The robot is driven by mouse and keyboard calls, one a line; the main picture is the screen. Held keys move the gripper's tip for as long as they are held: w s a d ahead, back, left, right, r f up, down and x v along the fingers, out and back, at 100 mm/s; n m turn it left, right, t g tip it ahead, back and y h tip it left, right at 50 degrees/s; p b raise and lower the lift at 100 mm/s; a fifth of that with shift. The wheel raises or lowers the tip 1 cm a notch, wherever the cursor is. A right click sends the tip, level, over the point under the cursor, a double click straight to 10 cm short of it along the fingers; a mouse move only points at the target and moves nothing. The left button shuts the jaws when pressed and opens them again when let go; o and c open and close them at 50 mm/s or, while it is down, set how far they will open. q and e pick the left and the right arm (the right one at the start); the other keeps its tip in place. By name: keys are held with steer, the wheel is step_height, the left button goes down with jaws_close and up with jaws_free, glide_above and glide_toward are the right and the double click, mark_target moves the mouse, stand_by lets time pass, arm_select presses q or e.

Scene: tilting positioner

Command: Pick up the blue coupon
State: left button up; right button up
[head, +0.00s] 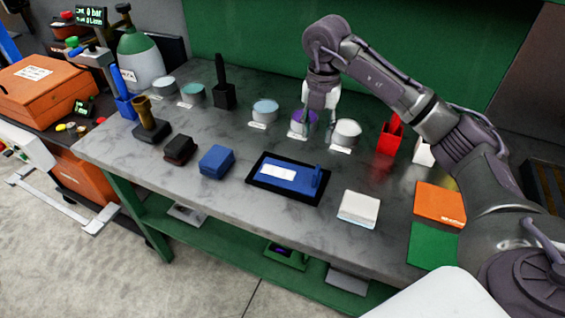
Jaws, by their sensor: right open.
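My right gripper (318,112) is open and points down over the row of round pots at the back of the table. It is right at a purple-topped pot (303,118), partly in front of it; I cannot tell if they touch. No piece is clearly marked as the blue coupon. Blue things in view are a thick blue block (216,161) at the front left, a flat blue piece with a white label (290,176) in a black tray (259,185), and a light-blue-topped pot (265,109) left of the gripper. My left gripper is out of view.
A white pot (347,133) stands just right of the gripper, and a red holder (389,139) further right. A white block (359,208), an orange pad (440,204) and a green pad (432,246) lie at the front right. A dark block (181,149) is at left.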

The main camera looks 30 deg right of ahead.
mark_target(317, 169)
steer(key=s+f, duration=0.1)
steer(key=f, duration=0.1)
steer(key=s+f+p, duration=0.1)
steer(key=shift+s+f, duration=0.2)
steer(key=shift+f, duration=0.2)
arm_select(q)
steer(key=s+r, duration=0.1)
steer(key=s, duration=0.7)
arm_select(e)
step_height(317, 169, down, 3)
steer(key=shift+w+r, duration=0.15)
steer(key=shift+a+f+p, duration=0.1)
steer(key=shift+f+p, duration=0.4)
steer(key=shift+f, duration=0.45)
step_height(317, 169, down, 4)
steer(key=shift+r+p, duration=0.2)
steer(key=shift+p, duration=0.45)
steer(key=shift+f, duration=0.3)
steer(key=shift+a+f, duration=0.1)
jaws_close()
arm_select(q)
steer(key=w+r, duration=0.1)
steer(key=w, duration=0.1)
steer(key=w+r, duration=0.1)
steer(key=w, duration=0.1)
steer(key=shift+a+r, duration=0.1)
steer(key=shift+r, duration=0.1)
